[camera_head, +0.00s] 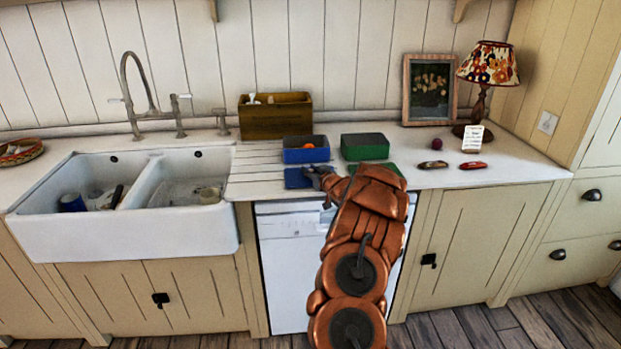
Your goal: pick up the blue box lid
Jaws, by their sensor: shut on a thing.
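The blue box lid (297,178) is a flat blue piece at the front of the counter, in front of the open blue box (306,150). An orange thing shows inside that box. My gripper (318,176) is at the lid's right end, shut on it. My copper-coloured arm reaches up to it from below and hides part of the counter. Whether the lid touches the counter or is slightly raised I cannot tell.
A green box (365,147) stands right of the blue box, with a green lid (390,169) partly hidden by my arm. A wooden box (275,117) stands behind. The double sink (125,232) is left. Small items, a lamp (489,66) and a picture (429,90) are right.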

